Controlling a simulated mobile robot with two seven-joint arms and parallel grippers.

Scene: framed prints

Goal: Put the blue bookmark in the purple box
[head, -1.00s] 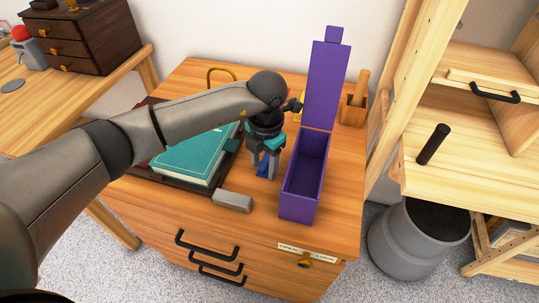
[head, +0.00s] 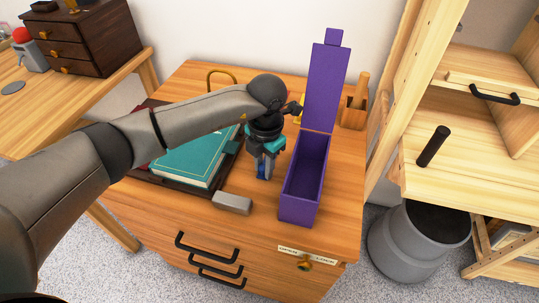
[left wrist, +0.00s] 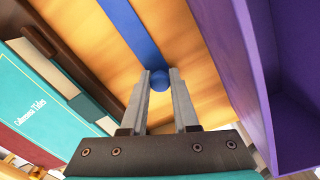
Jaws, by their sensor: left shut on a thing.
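The blue bookmark (left wrist: 128,25) is a flat blue strip with a round blue knob at its near end. It lies along the wooden top in the left wrist view, and a bit of blue shows between the fingers in the head view (head: 262,171). My left gripper (left wrist: 160,77) is shut on the knob, pointing down at the cabinet top (head: 264,178). The purple box (head: 297,211) stands just right of the gripper, long and narrow, with its lid (head: 325,85) raised upright at the back. Its visible inside looks empty. My right gripper is not in view.
A teal book (head: 195,157) lies in a dark tray left of the gripper. A grey block (head: 232,203) lies near the front edge. A wooden holder (head: 352,112) stands behind the box at the right. A grey bin (head: 410,245) is on the floor.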

